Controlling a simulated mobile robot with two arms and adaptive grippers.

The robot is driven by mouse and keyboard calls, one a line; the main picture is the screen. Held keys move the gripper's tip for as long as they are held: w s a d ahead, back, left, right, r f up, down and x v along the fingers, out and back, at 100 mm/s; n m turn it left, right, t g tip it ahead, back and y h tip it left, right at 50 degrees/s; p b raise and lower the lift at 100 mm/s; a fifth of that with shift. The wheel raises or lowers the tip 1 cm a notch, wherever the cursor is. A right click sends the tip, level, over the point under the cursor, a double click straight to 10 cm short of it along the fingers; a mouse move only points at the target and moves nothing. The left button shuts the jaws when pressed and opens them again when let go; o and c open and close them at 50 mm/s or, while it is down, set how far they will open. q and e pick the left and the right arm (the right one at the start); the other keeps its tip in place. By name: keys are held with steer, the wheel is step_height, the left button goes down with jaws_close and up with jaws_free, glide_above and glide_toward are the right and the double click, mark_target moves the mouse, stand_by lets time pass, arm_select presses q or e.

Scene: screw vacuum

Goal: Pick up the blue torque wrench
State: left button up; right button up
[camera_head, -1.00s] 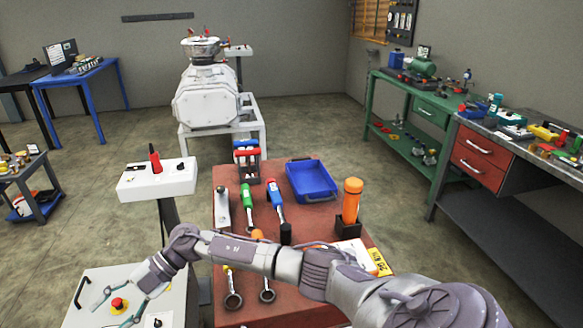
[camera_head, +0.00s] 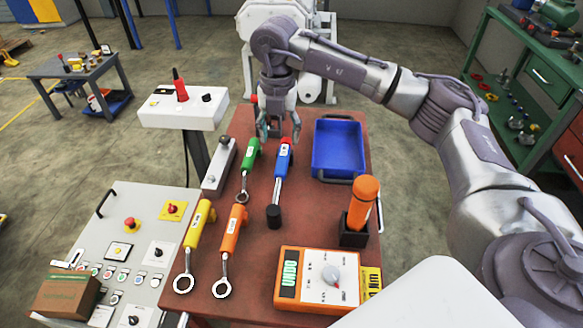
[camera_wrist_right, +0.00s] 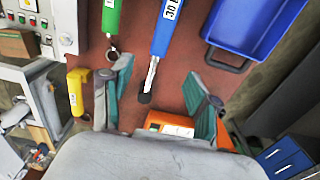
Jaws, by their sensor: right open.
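The blue torque wrench (camera_head: 284,160) lies on the red-brown table top, its blue handle toward the far side and its black head toward me. My right gripper (camera_head: 279,136) is open and points down, with its fingers over the far end of the blue handle. In the right wrist view, the blue wrench (camera_wrist_right: 164,34) runs between the two open green-padded fingers of the right gripper (camera_wrist_right: 160,70). The gripper appears above the wrench and holds nothing. My left gripper is not in view.
A green wrench (camera_head: 250,158) lies close left of the blue one. Yellow (camera_head: 202,222) and orange (camera_head: 235,228) wrenches lie nearer. A blue tray (camera_head: 338,170) stands to the right. An orange cylinder (camera_head: 364,198) in a black holder and an orange meter (camera_head: 288,280) stand nearer me.

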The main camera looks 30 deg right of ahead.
mark_target(280, 171)
step_height(280, 171, down, 7)
steer(key=shift+f+p, duration=0.15)
steer(key=shift+p, duration=0.35)
steer(key=shift+s+a+f, duration=0.1)
steer(key=shift+s+f, duration=0.05)
steer(key=shift+f, duration=0.35)
steer(key=f+p, duration=0.1)
steer(key=f, duration=0.2)
steer(key=shift+s+a+f+p, duration=0.15)
steer(key=shift+s+f+p, duration=0.05)
steer(key=shift+f+p, duration=0.15)
steer(key=shift+f, duration=0.5)
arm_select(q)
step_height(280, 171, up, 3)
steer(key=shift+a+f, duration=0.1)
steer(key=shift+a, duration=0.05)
arm_select(e)
steer(key=shift+r, duration=0.1)
jaws_close()
